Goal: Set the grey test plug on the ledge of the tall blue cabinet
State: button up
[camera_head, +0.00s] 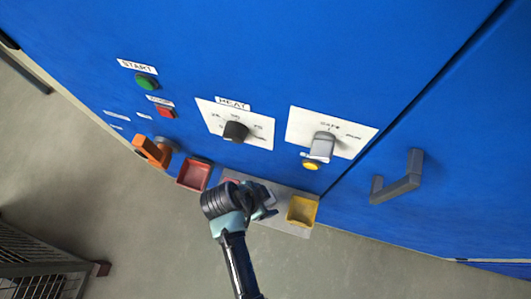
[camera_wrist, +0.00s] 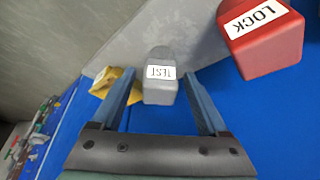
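The grey test plug (camera_wrist: 160,84), labelled TEST, stands against the grey ledge (camera_wrist: 120,48) in the wrist view. The ledge also shows on the blue cabinet (camera_head: 284,191) in the head view, partly behind my gripper (camera_head: 268,205). In the wrist view my gripper (camera_wrist: 160,86) is open, with one finger on each side of the plug and a small gap visible on both sides. I cannot make out the plug clearly in the head view.
A red block labelled LOCK (camera_wrist: 265,38) is close to the right finger. A yellow holder (camera_head: 302,211) is at the ledge's right end. A red tray (camera_head: 195,175) and an orange handle (camera_head: 150,152) are further left. A cabinet handle (camera_head: 398,178) sticks out at right.

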jog(key=p+v, duration=0.2)
jog(key=v, duration=1)
jog(key=shift+r, duration=0.15)
dwell(0.3)
